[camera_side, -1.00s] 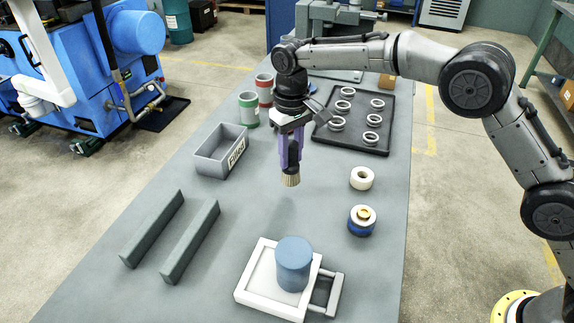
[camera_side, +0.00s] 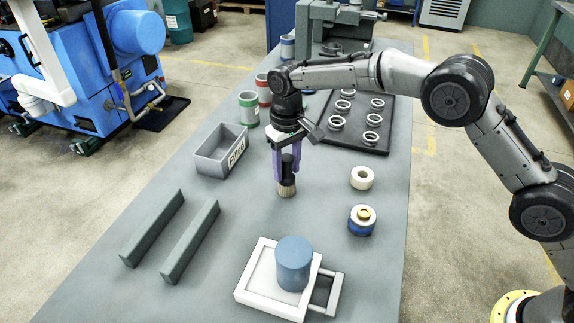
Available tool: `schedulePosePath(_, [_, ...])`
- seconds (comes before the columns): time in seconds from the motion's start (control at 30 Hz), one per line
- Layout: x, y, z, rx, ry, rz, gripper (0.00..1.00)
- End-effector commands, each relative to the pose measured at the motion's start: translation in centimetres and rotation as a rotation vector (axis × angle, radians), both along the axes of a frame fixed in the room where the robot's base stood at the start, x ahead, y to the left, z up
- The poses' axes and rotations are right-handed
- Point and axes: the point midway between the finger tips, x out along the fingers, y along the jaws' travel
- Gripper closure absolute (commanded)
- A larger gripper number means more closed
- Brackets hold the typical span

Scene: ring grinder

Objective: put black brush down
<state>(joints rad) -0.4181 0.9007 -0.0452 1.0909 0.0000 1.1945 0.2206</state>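The black brush (camera_side: 287,184), with a dark body and pale tan bristles pointing down, stands upright at the middle of the grey table. Its bristle end appears to rest on the tabletop. My gripper (camera_side: 286,172) points straight down over it. Its purple fingers are spread on the left and right of the brush's dark body, and a gap shows between them. The upper part of the brush is partly hidden by the fingers.
A grey bin (camera_side: 209,164) stands left of the brush, with green and red cans behind it. A black tray (camera_side: 376,141) of rings lies at the back right. A tape roll (camera_side: 362,178) is to the right. A white fixture with a blue cylinder (camera_side: 293,262) stands in front.

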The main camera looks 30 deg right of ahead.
Motion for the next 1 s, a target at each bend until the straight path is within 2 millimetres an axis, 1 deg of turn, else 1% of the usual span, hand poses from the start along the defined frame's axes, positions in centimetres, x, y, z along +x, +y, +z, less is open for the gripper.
schedulePosePath(0.03, [0.0,0.0,0.0,0.000,0.000,0.000,0.40])
schedulePosePath(0.07, [0.0,0.0,0.0,0.000,0.001,0.000,0.36])
schedulePosePath(0.33, [0.0,0.0,0.1,0.000,0.000,0.000,0.36])
schedulePosePath(0.47, [0.0,0.0,0.9,0.000,-0.002,0.000,0.36])
schedulePosePath(0.57, [0.1,0.0,2.3,0.002,-0.004,0.000,0.36])
schedulePosePath(0.9, [0.1,0.0,9.2,0.002,-0.005,0.000,0.36])
schedulePosePath(1.0, [0.1,0.0,10.6,0.000,-0.002,0.000,0.36])
